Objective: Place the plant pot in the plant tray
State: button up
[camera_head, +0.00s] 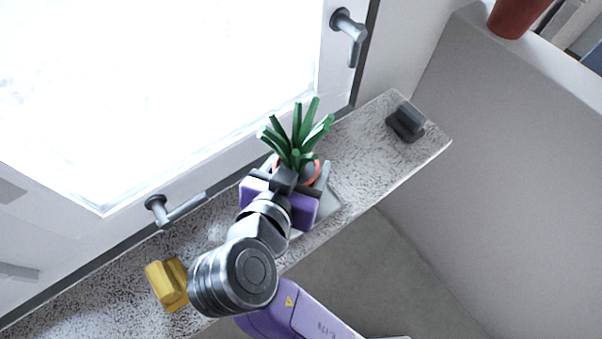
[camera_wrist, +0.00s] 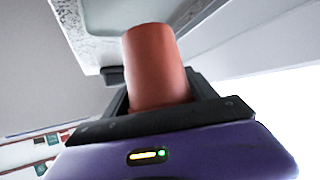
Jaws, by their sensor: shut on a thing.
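The plant pot (camera_wrist: 155,62) is a terracotta-red pot between the dark fingers of my gripper (camera_wrist: 162,97) in the wrist view. In the head view a green spiky plant (camera_head: 297,138) stands up from it, and only an orange-red bit of rim shows. My gripper (camera_head: 296,174) is shut on the pot over the window sill. A pale grey flat piece, likely the plant tray (camera_head: 327,203), shows beside and below my gripper in the head view. Most of it is hidden by my gripper. I cannot tell whether the pot touches it.
The speckled sill (camera_head: 365,150) is narrow, with a window (camera_head: 150,90) behind it. A yellow object (camera_head: 167,284) lies at the left and a dark grey block (camera_head: 406,122) at the right end. A red pot-like object (camera_head: 517,14) stands on a ledge at upper right. Window handles (camera_head: 349,33) stick out.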

jog(key=shift+f, duration=2.3)
jog(key=shift+f, duration=0.15)
jog(key=o, duration=1.9)
jog(key=shift+r, duration=0.2)
jog(key=b+v, duration=0.1)
jog(key=v, duration=1.1)
